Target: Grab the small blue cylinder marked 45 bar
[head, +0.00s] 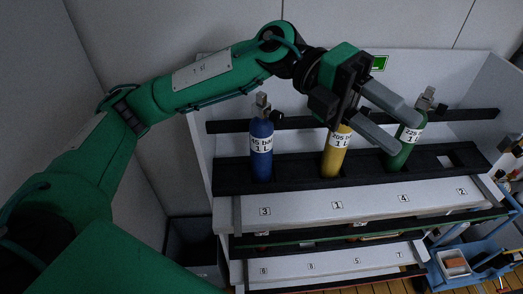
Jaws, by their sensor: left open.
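The small blue cylinder (261,155) stands upright in the black rack, at the left of the row. Its white label reads "1 L" and a bar value ending in 5; the first digit is hard to read. Its grey valve is on top. My left gripper (405,131) is open, with two grey fingers apart and pointing right and down. It is right of the blue cylinder, in front of the upper yellow cylinder and near the green one in the picture. My right gripper is not in view.
A yellow cylinder (336,157) and a green cylinder (401,154) stand in the same black rack (300,172). An empty square slot (447,161) is at right. Numbered white shelf fronts (370,203) lie below. A blue trolley (470,260) stands at lower right.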

